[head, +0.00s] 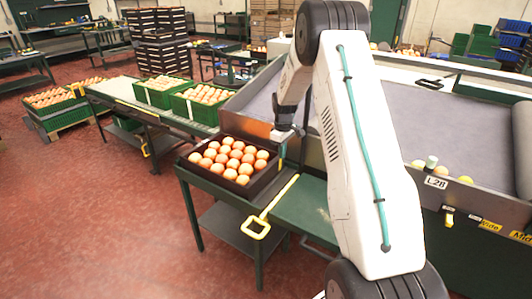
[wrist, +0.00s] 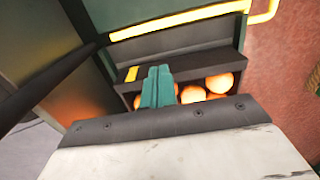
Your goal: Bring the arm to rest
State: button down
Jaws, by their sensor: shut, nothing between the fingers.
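My white arm rises from the bottom of the head view and bends over at the top, then reaches down toward the crate. My gripper shows in the wrist view (wrist: 157,88) as teal fingers, shut with nothing between them. A dark crate of oranges (head: 192,167) stands on a green table beneath and to the left of the wrist. Its rim (wrist: 185,62) and several oranges (wrist: 218,83) show behind the fingers in the wrist view. I cannot tell how high the fingers are above the crate.
A grey sloped bin (head: 420,115) with a few fruits at its lower edge stands right of my arm. A yellow handle (head: 256,228) sticks out from the table's front. Green crates (head: 165,95) of oranges stand on a conveyor at the back left.

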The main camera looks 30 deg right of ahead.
jog(key=shift+r, duration=0.1)
jog(key=s+a+r+m, duration=0.1)
jog(key=s+a+r, duration=0.7)
jog(key=s, duration=0.5)
jog(key=s+a+r+m+t, duration=0.1)
jog(key=s+a+r+m, duration=0.1)
jog(key=s+a+r, duration=0.7)
jog(key=s+a+r+m, duration=0.1)
jog(key=s+a+r, duration=0.8)
jog(key=s, duration=0.9)
jog(key=a, duration=0.2)
jog(key=shift+s+a, duration=0.3)
